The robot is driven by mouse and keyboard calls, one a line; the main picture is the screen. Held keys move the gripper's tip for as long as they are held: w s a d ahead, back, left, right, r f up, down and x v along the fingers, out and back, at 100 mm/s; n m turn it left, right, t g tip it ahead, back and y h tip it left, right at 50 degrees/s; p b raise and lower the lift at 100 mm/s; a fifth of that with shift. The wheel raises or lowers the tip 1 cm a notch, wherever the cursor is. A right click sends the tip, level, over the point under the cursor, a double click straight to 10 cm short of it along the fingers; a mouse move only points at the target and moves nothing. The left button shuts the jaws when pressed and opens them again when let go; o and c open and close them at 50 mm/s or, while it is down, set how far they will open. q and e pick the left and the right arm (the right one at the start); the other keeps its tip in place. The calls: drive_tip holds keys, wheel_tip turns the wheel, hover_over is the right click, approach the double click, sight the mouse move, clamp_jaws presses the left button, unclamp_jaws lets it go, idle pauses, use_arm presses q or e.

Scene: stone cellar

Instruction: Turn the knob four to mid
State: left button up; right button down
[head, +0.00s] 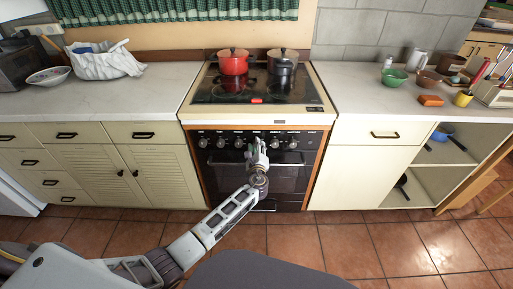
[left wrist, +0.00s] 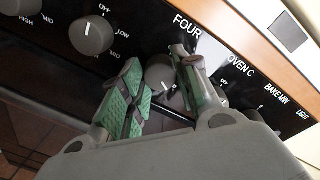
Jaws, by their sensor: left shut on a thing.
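The stove's front panel (head: 220,134) carries a row of round grey knobs. In the left wrist view, knob four (left wrist: 160,73) sits beside the printed word FOUR and has a pale pointer line on its face. My left gripper (head: 257,145) reaches the panel. In the left wrist view its green-padded fingers stand on either side of knob four and are shut on it. The fingers hide much of the knob's edge and its surrounding marks, so its exact setting is unclear. My right gripper is not in view.
A neighbouring knob (left wrist: 91,34) with OFF, LOW and MID marks is left of knob four. Oven control labels continue to the right. A red pot (head: 232,64) and a dark pot (head: 282,65) stand on the stove top. The tiled floor (head: 345,240) before the right cabinets is clear.

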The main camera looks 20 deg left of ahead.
use_arm(q)
drive_tip(key=shift+d+f, duration=0.1)
drive_tip(key=o, duration=1)
drive_tip(key=shift+v, duration=6.05)
